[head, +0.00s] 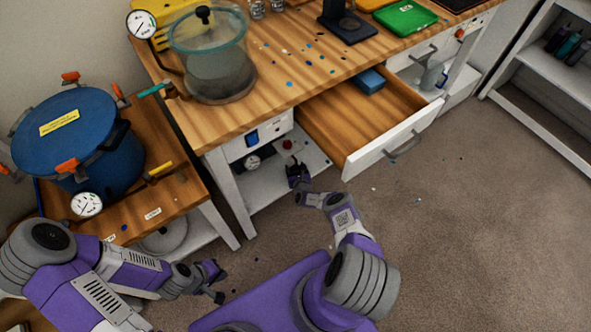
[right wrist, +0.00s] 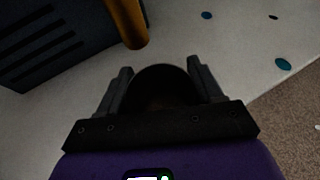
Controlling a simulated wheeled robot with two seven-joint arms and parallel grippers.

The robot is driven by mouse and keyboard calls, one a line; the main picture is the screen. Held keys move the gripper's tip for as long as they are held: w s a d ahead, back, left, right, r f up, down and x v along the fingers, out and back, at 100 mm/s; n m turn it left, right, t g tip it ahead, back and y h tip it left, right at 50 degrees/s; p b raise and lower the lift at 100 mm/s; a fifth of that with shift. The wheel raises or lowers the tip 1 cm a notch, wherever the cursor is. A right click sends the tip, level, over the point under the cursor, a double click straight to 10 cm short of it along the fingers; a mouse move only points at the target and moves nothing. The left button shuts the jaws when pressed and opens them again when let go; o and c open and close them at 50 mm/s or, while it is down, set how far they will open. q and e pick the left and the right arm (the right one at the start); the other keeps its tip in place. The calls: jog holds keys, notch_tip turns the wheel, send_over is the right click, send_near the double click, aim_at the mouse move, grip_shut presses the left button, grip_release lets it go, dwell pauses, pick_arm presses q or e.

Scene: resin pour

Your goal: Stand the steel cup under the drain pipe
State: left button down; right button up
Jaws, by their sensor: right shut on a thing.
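In the right wrist view, my right gripper (right wrist: 158,84) is shut around a dark, round, cup-like thing, the steel cup (right wrist: 160,80), with its sides between the two fingers. Its inside is in deep shadow. A brass pipe (right wrist: 127,22), which looks like the drain pipe, ends just ahead and to the left of the cup; they look apart. In the head view, my right gripper (head: 298,172) is at the lower shelf under the bench, and the cup cannot be made out there. My left gripper (head: 213,283) is empty and open, low above the floor.
A dark vented housing (right wrist: 50,40) stands left of the pipe. The pale lower shelf (right wrist: 240,45) carries scattered coloured spots, and its edge is at the right. An open drawer (head: 365,115) juts out above my right forearm. A blue pot (head: 75,150) stands at the left.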

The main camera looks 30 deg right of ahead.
jog(key=shift+f, duration=0.15)
jog(key=o, duration=1.1)
jog(key=shift+c, duration=0.2)
jog(key=shift+r, duration=0.2)
jog(key=shift+s+r+p, duration=0.15)
jog(key=shift+s+p, duration=0.15)
jog(key=shift+p, duration=0.1)
jog(key=p+v, duration=0.7)
jog(key=v, duration=0.4)
jog(key=shift+s+a, duration=0.15)
jog(key=shift+s, duration=0.1)
